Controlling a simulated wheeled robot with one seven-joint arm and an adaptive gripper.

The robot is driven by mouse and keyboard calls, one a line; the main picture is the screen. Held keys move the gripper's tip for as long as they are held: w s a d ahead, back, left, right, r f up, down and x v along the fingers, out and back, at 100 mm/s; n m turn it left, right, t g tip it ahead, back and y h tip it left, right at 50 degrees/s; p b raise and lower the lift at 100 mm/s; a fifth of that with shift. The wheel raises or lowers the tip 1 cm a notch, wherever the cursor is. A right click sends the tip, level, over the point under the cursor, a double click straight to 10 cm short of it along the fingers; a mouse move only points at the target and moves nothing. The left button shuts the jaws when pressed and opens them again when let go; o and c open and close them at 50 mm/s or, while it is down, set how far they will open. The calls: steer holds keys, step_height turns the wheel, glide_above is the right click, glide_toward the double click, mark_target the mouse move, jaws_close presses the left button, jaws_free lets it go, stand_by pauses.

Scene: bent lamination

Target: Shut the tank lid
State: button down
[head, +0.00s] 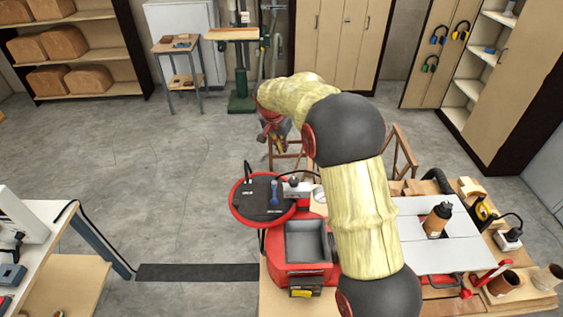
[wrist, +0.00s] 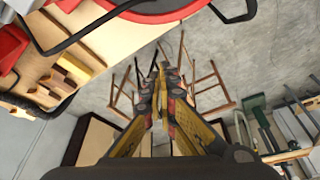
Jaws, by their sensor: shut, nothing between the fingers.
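A red machine (head: 288,277) with an open-topped grey basin (head: 305,244) stands at the near left of the workbench. A round black top with a red rim (head: 240,207) is beside it, with a blue item and a pale fitting on it. I cannot tell for certain which part is the tank lid. My gripper (head: 277,140) is beyond the round top, partly hidden by my arm, and touches neither. In the wrist view my gripper (wrist: 164,72) is shut and empty, its fingertips together above the floor.
Wooden trestles (wrist: 205,92) stand beyond the gripper.

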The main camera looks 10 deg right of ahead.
step_height(320, 180, down, 10)
steer(key=p, duration=0.2)
steer(key=shift+a+p, duration=0.25)
steer(key=shift+p, duration=0.05)
steer(key=shift+s+a+r, duration=0.1)
stand_by(0.4)
